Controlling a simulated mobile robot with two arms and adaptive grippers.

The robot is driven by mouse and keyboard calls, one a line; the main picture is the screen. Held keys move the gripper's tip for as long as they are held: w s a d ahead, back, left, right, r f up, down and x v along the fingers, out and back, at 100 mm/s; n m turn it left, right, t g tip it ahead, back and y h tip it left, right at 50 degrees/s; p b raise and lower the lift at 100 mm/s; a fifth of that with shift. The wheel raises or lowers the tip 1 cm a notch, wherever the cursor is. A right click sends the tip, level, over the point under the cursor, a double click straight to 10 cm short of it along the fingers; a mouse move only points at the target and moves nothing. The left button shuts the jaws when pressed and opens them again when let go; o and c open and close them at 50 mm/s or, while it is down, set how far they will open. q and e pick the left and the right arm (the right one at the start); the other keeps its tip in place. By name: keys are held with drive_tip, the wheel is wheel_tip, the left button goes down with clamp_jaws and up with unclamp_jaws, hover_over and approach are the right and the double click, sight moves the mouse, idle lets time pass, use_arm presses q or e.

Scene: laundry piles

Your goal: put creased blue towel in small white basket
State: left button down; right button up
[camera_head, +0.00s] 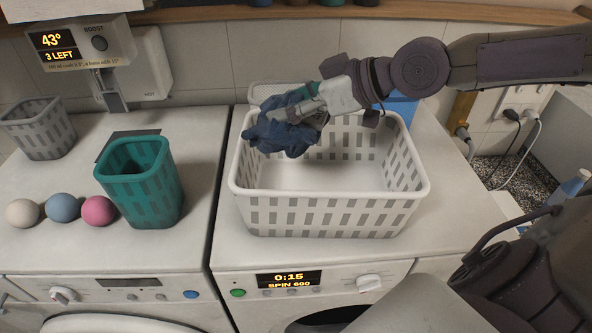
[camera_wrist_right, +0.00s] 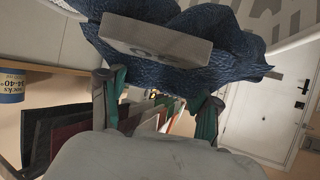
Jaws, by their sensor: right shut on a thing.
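The creased blue towel (camera_head: 283,135) is a dark blue bunched cloth. It hangs from my right gripper (camera_head: 312,106), which is shut on it, above the back left part of a white slotted basket (camera_head: 330,216). The towel partly hides that basket's back left rim. Behind it, part of a smaller white slotted basket (camera_head: 262,92) shows; the towel and gripper hide much of it. In the right wrist view the crinkled towel (camera_wrist_right: 215,50) fills the top, beyond the fingers. My left gripper is not in view.
A teal basket (camera_head: 150,199), a grey basket (camera_head: 38,128) and three balls (camera_head: 62,208) stand on the left machine. A blue object (camera_head: 401,108) is behind the front white basket, whose visible inside is empty. A wall display (camera_head: 68,45) is at the upper left.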

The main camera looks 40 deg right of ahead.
sight(297, 134)
drive_tip(key=f, duration=0.1)
drive_tip(key=s+f, duration=0.1)
drive_tip(key=f, duration=0.1)
drive_tip(key=s+f, duration=0.1)
drive_tip(key=shift+f, duration=0.3)
drive_tip(key=f, duration=0.2)
drive_tip(key=w+f, duration=0.1)
drive_tip(key=f, duration=0.1)
drive_tip(key=w+f, duration=0.1)
drive_tip(key=f, duration=0.1)
drive_tip(key=shift+f, duration=0.25)
drive_tip(key=f, duration=0.1)
drive_tip(key=s+f, duration=0.1)
drive_tip(key=f, duration=0.1)
drive_tip(key=shift+s+a, duration=0.1)
drive_tip(key=shift+f, duration=0.3)
drive_tip(key=shift+w+f, duration=0.1)
drive_tip(key=shift+w, duration=0.3)
drive_tip(key=shift+s+f, duration=0.1)
drive_tip(key=shift+s, duration=0.05)
drive_tip(key=o, duration=1.1)
drive_tip(key=shift+s, duration=0.1)
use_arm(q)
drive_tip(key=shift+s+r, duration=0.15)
use_arm(e)
drive_tip(key=shift+o, duration=0.8)
